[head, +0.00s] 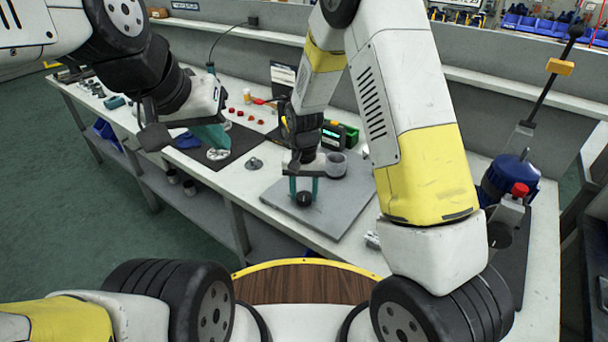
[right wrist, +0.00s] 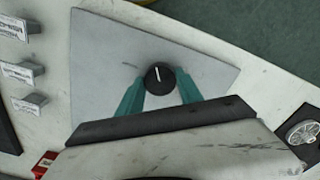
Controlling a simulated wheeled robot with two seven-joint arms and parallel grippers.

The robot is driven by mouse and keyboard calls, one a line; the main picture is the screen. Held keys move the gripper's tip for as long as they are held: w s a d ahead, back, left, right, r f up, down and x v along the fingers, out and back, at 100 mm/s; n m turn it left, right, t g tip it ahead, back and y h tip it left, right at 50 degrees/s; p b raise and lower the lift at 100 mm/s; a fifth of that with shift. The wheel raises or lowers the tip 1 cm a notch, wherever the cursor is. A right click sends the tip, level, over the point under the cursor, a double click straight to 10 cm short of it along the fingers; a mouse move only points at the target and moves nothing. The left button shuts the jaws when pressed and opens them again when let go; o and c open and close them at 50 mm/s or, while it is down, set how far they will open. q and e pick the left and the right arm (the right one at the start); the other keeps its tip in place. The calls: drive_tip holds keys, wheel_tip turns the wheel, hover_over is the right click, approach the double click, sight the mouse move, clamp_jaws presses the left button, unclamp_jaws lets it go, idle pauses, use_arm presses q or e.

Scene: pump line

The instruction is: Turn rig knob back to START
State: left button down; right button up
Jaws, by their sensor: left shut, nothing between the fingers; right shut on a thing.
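The rig knob (right wrist: 160,77) is a round black dial with a white pointer line. In the right wrist view the line points nearly straight up, tilted slightly left. The knob sits on a grey plate (right wrist: 110,65), and it also shows in the head view (head: 304,199). My right gripper (right wrist: 160,82) has its teal fingers on both sides of the knob, shut on it. No START mark is readable. My left gripper (head: 212,135) is over the left part of the bench, teal fingers shut and empty, above a dark mat.
Small red and orange parts (head: 240,113) lie further left. A blue pump with a lever (head: 511,178) stands at right.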

sight(304, 196)
drive_tip(key=n, duration=0.6)
drive_tip(key=shift+w, duration=0.1)
drive_tip(key=n, duration=0.5)
drive_tip(key=shift+n, duration=0.3)
idle(0.3)
drive_tip(key=o, duration=1.4)
drive_tip(key=shift+c, duration=0.2)
drive_tip(key=shift+r, duration=3.95)
